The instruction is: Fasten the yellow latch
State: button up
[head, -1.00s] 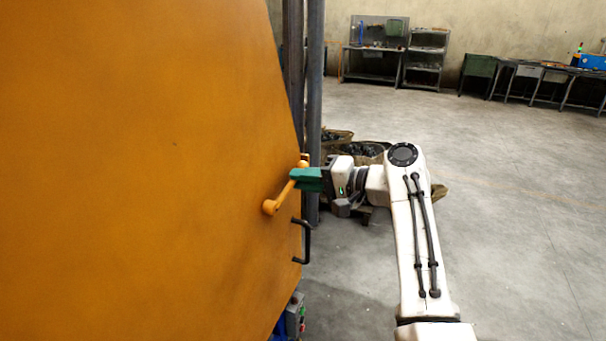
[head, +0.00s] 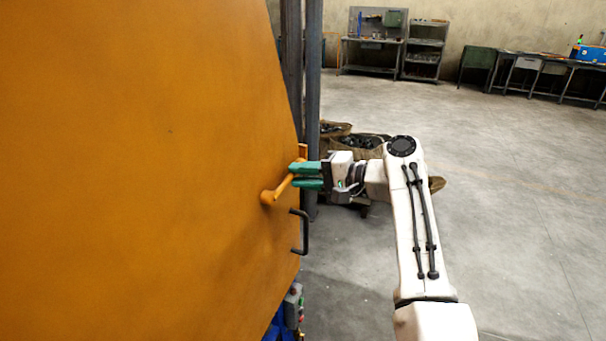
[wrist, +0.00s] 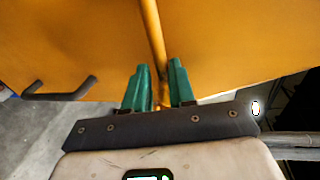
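The yellow latch (head: 277,191) is a bar with a round pivot on the big orange-yellow panel. It slants up and right from the pivot to its end near the panel's right edge. In the wrist view the latch bar (wrist: 153,40) runs down between my green fingers. My gripper (head: 306,176) is at the latch's upper end, with its two fingers apart, one above the other. In the wrist view my gripper (wrist: 159,85) is open, with the bar between the fingers. The latch's far end is partly hidden by the fingers.
A black handle (head: 302,231) sticks out of the panel just below the latch. A dark vertical post (head: 313,100) stands behind the panel's edge. Sacks (head: 357,143) of dark pieces lie behind my gripper. The floor to the right is open.

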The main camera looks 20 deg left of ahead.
jog(key=shift+o, duration=1.3)
jog(key=shift+r, duration=0.1)
jog(key=d+r+b, duration=0.1)
jog(key=d+r, duration=0.1)
jog(key=d, duration=0.8)
jog(key=shift+d+b, duration=0.25)
jog(key=shift+b, duration=0.15)
